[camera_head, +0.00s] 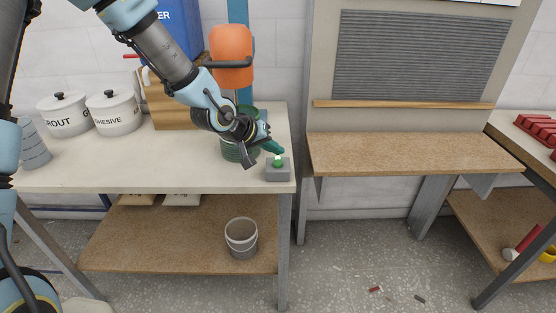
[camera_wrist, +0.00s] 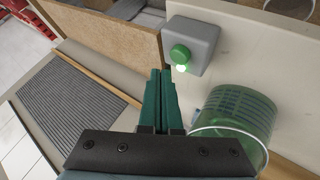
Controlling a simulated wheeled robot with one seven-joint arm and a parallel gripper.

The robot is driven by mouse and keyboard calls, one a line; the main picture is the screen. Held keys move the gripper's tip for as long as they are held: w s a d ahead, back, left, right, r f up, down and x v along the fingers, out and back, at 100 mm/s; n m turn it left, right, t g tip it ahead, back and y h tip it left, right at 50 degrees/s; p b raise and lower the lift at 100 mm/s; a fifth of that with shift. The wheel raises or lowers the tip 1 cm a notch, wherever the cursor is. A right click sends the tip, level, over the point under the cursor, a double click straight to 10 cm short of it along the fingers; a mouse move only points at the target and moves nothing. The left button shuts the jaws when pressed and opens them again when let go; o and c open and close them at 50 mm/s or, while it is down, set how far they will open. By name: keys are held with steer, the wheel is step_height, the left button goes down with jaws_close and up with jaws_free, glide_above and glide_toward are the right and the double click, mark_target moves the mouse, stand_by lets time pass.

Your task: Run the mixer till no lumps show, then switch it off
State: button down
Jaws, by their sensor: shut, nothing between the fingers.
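The mixer has an orange head (camera_head: 231,45) on a blue post at the back of the bench. A green bucket (camera_head: 228,150) stands below it, partly hidden by my arm. The bucket shows in the wrist view (camera_wrist: 240,108) as green and see-through; I cannot make out its mix or any lumps. A grey switch box (camera_head: 278,173) with a green button (camera_wrist: 180,54) sits at the bench's front right corner. A bright green glow shows at the button. My gripper (camera_head: 274,147) is shut and empty, its green fingertips (camera_wrist: 160,72) just above and beside the button, apparently apart from it.
Two white lidded pots (camera_head: 114,113) and a stack of grey cups (camera_head: 33,146) stand on the bench's left. A grey bucket (camera_head: 241,238) is on the lower shelf. A wooden ledge (camera_head: 410,153) with a ribbed panel (camera_head: 415,55) is to the right.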

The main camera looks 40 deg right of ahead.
mark_target(275, 164)
step_height(275, 164, up, 4)
steer(key=p, duration=0.3)
steer(key=shift+r, duration=0.1)
steer(key=shift+a, duration=0.1)
